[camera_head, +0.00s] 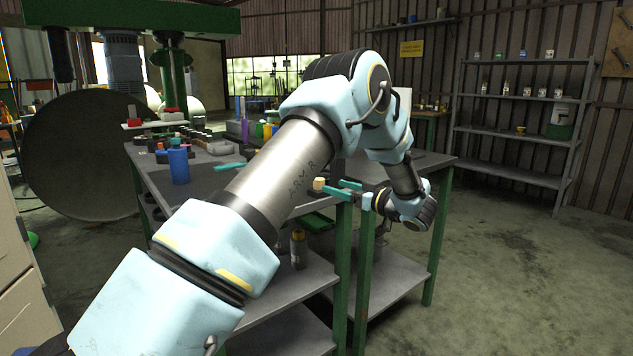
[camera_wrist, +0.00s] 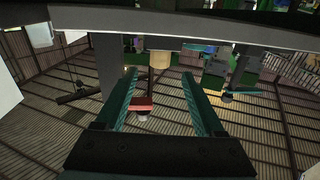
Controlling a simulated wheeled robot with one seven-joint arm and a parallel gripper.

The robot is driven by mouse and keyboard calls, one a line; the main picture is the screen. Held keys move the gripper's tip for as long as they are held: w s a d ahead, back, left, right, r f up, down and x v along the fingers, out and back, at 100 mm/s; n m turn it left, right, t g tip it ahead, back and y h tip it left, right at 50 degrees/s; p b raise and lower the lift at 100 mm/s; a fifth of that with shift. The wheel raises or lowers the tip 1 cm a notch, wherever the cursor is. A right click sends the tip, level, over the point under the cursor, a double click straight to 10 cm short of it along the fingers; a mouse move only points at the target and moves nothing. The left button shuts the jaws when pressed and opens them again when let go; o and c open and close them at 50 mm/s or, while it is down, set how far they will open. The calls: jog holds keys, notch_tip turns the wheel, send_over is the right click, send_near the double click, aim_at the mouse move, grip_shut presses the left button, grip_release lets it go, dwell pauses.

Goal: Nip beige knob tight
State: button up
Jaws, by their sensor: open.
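In the wrist view the knob (camera_wrist: 159,60) hangs centred just beyond my fingertips, below a grey edge. My gripper (camera_head: 333,187) has teal fingers and reaches toward the knob from the right. In the wrist view my gripper (camera_wrist: 159,74) is open, with one finger on each side of the knob's line and a clear gap between them. I cannot tell whether either finger touches the knob. What the knob is mounted on is mostly hidden by my arm.
The workbench (camera_head: 205,184) carries a blue bottle (camera_head: 178,163) and several small parts at its left. A bottle (camera_head: 298,248) stands on its lower shelf. A metal rack (camera_head: 515,138) stands at the back right. The floor to the right is clear.

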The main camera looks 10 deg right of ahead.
jog(key=x, duration=0.7)
jog(key=shift+w+a+p, duration=0.2)
jog(key=shift+w+p, duration=0.15)
jog(key=shift+p, duration=0.05)
grip_shut()
